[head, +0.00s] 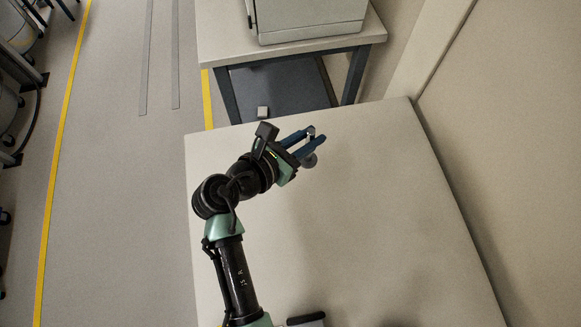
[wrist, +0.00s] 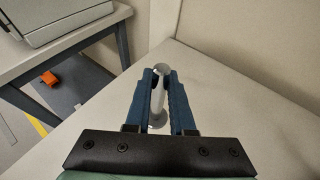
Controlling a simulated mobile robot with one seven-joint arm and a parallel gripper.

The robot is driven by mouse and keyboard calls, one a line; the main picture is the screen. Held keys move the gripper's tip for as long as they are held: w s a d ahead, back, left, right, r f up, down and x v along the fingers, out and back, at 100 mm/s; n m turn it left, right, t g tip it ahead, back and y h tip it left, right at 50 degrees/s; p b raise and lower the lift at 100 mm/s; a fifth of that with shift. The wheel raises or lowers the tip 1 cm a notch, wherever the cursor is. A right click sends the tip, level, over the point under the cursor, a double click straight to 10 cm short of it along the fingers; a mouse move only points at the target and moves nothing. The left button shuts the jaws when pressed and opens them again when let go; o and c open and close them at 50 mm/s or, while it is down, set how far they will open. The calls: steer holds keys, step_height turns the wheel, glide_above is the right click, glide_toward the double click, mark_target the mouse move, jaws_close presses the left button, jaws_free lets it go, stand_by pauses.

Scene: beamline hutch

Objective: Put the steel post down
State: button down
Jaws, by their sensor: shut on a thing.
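The steel post (head: 311,131) is a slim, pale grey rod with a round base. It stands roughly upright between the blue fingers of my gripper (head: 317,139), which are shut on it above the beige table (head: 370,230). In the wrist view the post (wrist: 157,100) shows between the two fingers (wrist: 161,76), with its round foot lower down, partly hidden by the gripper. I cannot tell whether the foot touches the table top.
The table top around the gripper is bare. Beyond its far edge stands a bench (head: 225,50) with a grey cabinet (head: 310,18) on top. An orange object (wrist: 49,78) lies low under the bench. A wall (head: 510,130) runs along the table's right side.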

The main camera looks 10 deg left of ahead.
mark_target(306, 160)
steer(key=f, duration=0.5)
steer(key=shift+s+a+f+b, duration=0.15)
steer(key=shift+s+f+b, duration=0.1)
steer(key=shift+b, duration=0.1)
steer(key=shift+w+f+b, duration=0.15)
steer(key=shift+f+b, duration=0.15)
steer(key=shift+f, duration=1.7)
steer(key=shift+f, duration=0.1)
steer(key=c, duration=0.8)
jaws_free()
steer(key=shift+o, duration=0.2)
